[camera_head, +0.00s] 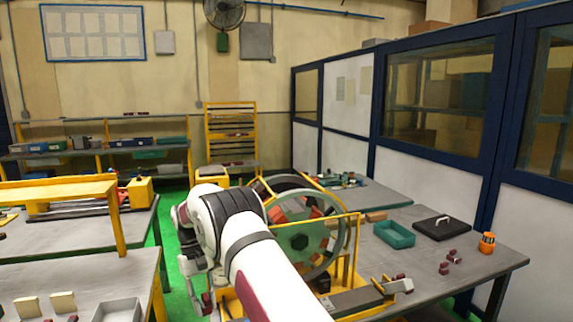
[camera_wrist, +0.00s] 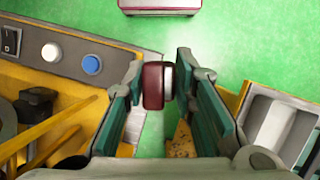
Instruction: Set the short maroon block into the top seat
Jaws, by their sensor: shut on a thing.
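My gripper (camera_wrist: 158,82) is shut on a short maroon block (camera_wrist: 152,88), which shows between the fingertips with a pale piece beside its right side. In the head view my gripper (camera_head: 206,298) hangs down at the left of the winding stand, above the green floor, with a small maroon patch at its tip. The round green stator ring (camera_head: 341,237) stands upright on the yellow stand, right of my arm. Orange-red pieces sit around its dark hub. My arm covers part of its left and lower side, and I cannot make out whether the top seat is empty.
In the wrist view a panel with a white button (camera_wrist: 50,53) and a blue button (camera_wrist: 92,65) lies left, and a grey tray (camera_wrist: 272,125) right. The right table holds a teal bin (camera_head: 394,234), a black case (camera_head: 441,228), several maroon blocks (camera_head: 446,266) and an orange item (camera_head: 487,243).

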